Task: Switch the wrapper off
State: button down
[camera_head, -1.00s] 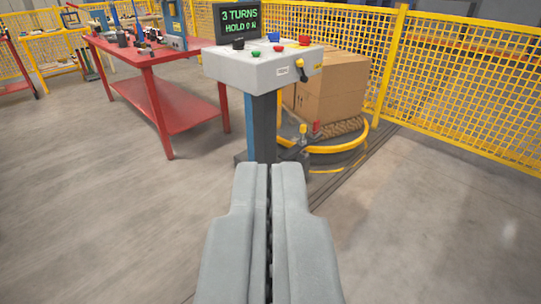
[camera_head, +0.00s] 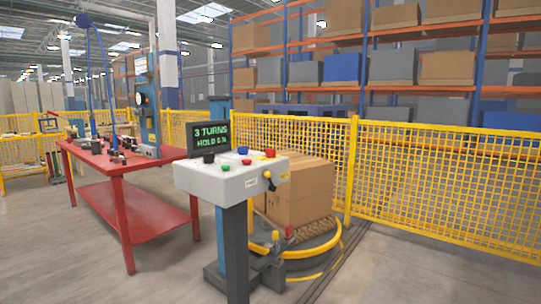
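The wrapper's control box (camera_head: 215,182) is pale grey and stands on a dark post left of centre. Its screen (camera_head: 209,138) shows green text, "3 TURNS" and a second line like "HOLD ON". On its top are a black knob (camera_head: 209,157) and green, blue and red buttons. On its right front face is a dark rotary handle (camera_head: 271,185) with a yellow part, near a small white label. Behind the box, cardboard cartons (camera_head: 300,193) stand on a pallet (camera_head: 306,230) inside a yellow ring. My gripper is outside the view.
A red workbench (camera_head: 118,165) with tools and a blue machine stands to the left. A yellow mesh fence (camera_head: 440,180) runs behind the cartons and along the right. Racks (camera_head: 370,75) with boxes stand beyond it. The floor (camera_head: 420,275) at the front right is clear.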

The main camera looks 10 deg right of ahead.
aim_at(270, 153)
jog(key=i+l+u, duration=0.15)
jog(key=u, duration=0.2)
jog(key=i+l+u, duration=0.1)
jog(key=u, duration=0.2)
jog(key=i+l+u, duration=0.1)
jog(key=l+u, duration=0.25)
jog(key=i+l+u, duration=0.1)
jog(key=l, duration=0.35)
jog(key=i+l+u, duration=0.1)
jog(key=l, duration=0.3)
jog(key=i+l+u, duration=0.1)
jog(key=l, duration=0.35)
jog(key=i+l+u, duration=0.1)
jog(key=l, duration=0.4)
jog(key=i+l+u, duration=0.1)
jog(key=l, duration=0.35)
jog(key=i+l, duration=0.1)
jog(key=l, duration=0.3)
jog(key=i+l, duration=0.1)
jog(key=l, duration=0.3)
jog(key=i+l, duration=0.15)
jog(key=l, duration=0.25)
jog(key=j, duration=0.2)
jog(key=k+z, duration=0.05)
